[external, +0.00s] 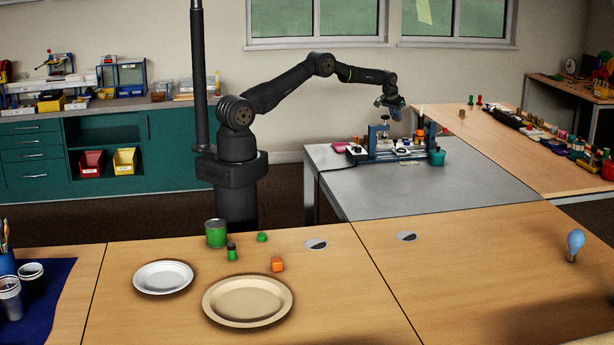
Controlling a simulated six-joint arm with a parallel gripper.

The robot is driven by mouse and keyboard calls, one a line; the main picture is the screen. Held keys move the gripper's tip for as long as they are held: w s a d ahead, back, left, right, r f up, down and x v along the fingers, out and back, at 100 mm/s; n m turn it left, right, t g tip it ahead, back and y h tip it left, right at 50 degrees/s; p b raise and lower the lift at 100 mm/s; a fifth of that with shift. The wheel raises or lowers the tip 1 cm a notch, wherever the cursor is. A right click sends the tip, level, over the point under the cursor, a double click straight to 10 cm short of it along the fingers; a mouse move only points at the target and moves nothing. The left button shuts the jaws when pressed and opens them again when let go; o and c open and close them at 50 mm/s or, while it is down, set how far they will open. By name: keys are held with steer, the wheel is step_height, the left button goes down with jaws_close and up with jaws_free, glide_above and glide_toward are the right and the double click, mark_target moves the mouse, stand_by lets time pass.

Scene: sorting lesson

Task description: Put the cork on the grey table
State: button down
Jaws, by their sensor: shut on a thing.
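My gripper (391,106) is raised above the back of the grey table (440,190), over the blue-framed apparatus. It is shut on a small grey-looking object, too small and dark for me to name. A small tan piece that may be the cork (462,113) stands near the left edge of the wooden table at the right. It is apart from my gripper. I cannot make out a cork for certain anywhere.
The blue-framed apparatus (383,140), a teal cup (437,157) and a pink item (340,146) stand at the back of the grey table. Its front and middle are clear. The front wooden table holds a tan plate (247,321), a white plate (163,289) and a green can (216,233).

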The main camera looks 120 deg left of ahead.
step_height(320, 180, down, 10)
steer(key=shift+r, duration=0.1)
stand_by(0.4)
steer(key=shift+f, duration=0.25)
steer(key=c, duration=1.3)
jaws_free()
steer(key=shift+r, duration=0.15)
steer(key=v, duration=1.2)
steer(key=shift+a, duration=0.1)
